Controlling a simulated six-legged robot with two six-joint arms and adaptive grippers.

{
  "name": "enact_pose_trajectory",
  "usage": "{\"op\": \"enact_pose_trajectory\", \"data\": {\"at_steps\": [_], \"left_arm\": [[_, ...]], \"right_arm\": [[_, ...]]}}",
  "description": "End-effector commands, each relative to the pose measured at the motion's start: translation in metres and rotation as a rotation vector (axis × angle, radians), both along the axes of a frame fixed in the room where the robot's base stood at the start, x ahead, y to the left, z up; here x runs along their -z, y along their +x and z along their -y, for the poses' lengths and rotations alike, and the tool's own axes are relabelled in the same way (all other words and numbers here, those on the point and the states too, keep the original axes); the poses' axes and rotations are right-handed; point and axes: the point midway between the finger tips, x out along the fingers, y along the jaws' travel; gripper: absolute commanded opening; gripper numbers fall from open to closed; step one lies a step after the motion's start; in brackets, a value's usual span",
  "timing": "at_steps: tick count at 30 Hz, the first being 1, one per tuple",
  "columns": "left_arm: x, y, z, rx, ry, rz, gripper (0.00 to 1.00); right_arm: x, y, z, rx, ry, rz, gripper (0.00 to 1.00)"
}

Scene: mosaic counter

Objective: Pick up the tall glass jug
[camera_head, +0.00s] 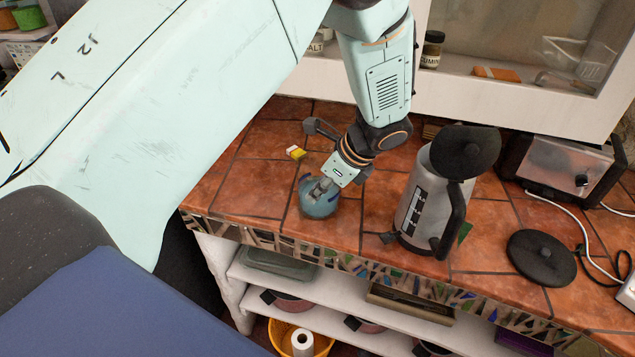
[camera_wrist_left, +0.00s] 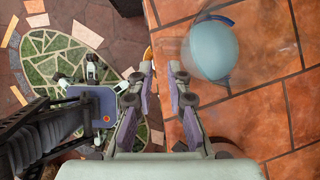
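The tall glass jug (camera_head: 319,207) stands on the tiled counter near its front edge. In the head view it is a bluish, see-through shape, partly covered by my left gripper (camera_head: 322,188). In the left wrist view the jug (camera_wrist_left: 211,50) shows from above as a pale blue round top with clear glass around it, right of the fingers. My left gripper (camera_wrist_left: 162,72) is open there, with a gap between its fingertips and nothing held. The fingers point down beside the jug, over the counter edge. My right gripper is not in view.
A silver kettle (camera_head: 423,207) with a black handle stands to the right of the jug. A black round base (camera_head: 541,258) and a toaster (camera_head: 562,165) are further right. A small yellow-white item (camera_head: 295,152) lies behind the jug. Shelves with pots are below the counter.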

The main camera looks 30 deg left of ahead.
Motion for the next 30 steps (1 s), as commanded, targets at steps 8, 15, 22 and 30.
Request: {"op": "enact_pose_trajectory", "data": {"at_steps": [8,15,22,30], "left_arm": [[0.023,-0.004,-0.013,-0.001,0.001,-0.004,0.17],[0.047,-0.004,-0.035,-0.002,-0.001,-0.004,0.17],[0.064,-0.002,-0.045,0.000,0.001,-0.001,0.17],[0.065,-0.001,-0.046,0.000,0.001,-0.001,0.11]], "right_arm": [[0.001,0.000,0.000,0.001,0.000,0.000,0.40],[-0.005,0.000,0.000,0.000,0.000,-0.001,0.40],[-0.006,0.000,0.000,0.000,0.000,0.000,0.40],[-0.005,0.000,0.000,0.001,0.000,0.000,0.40]]}}
